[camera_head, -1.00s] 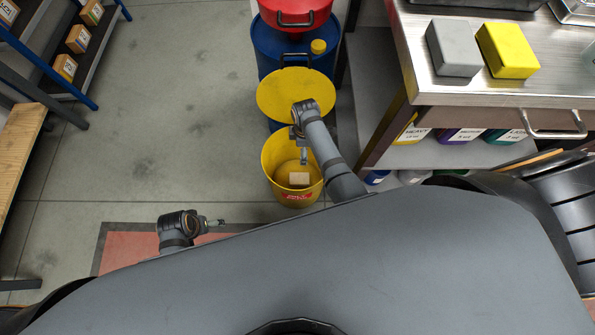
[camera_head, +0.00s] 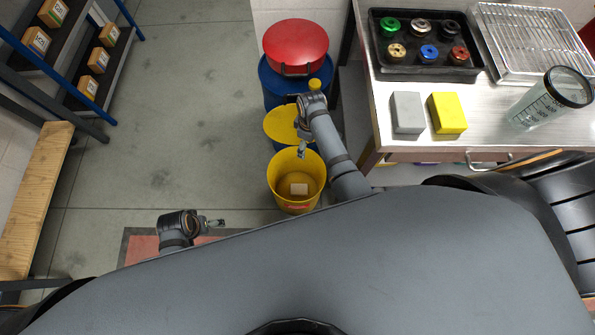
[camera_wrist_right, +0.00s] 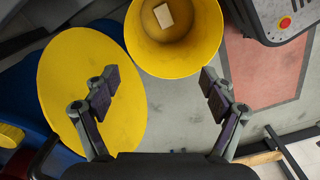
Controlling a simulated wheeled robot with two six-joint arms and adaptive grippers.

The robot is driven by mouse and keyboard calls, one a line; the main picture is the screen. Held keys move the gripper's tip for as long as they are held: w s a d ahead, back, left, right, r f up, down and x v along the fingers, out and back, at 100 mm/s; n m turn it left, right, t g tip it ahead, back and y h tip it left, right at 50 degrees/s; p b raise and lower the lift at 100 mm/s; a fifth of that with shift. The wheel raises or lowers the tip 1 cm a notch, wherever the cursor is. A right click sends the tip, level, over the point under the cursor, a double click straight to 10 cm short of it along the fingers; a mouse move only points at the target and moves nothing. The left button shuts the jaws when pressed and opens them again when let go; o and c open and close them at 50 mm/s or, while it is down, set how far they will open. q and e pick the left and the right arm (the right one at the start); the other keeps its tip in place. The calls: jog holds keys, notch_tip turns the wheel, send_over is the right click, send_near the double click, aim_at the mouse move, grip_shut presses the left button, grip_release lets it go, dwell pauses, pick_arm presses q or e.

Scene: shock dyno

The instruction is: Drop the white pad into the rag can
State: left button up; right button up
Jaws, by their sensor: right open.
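The white pad (camera_head: 299,189), a cream-white block, lies inside the yellow rag can (camera_head: 278,189), low in it. The right wrist view also shows the pad (camera_wrist_right: 165,15) inside the can (camera_wrist_right: 146,50). My right gripper (camera_head: 302,153) is above the can's far rim in the head view, apart from the pad. In the right wrist view my right gripper (camera_wrist_right: 159,88) has its fingers spread wide with nothing between them. My left gripper (camera_head: 215,222) is at the lower left, away from the can; its fingers are too small to read.
A round yellow lid (camera_head: 277,122) and a blue drum with a red top (camera_head: 295,45) stand behind the can. The steel bench (camera_head: 384,143) at right holds a grey block (camera_head: 407,112), a yellow block (camera_head: 447,112) and a parts tray (camera_head: 376,60). Open floor lies left.

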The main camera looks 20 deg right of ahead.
notch_tip(320, 180, up, 11)
jog(key=d+m+p, duration=0.1)
jog(key=m+p, duration=0.3)
jog(key=p, duration=0.3)
jog(key=shift+d+r, duration=0.15)
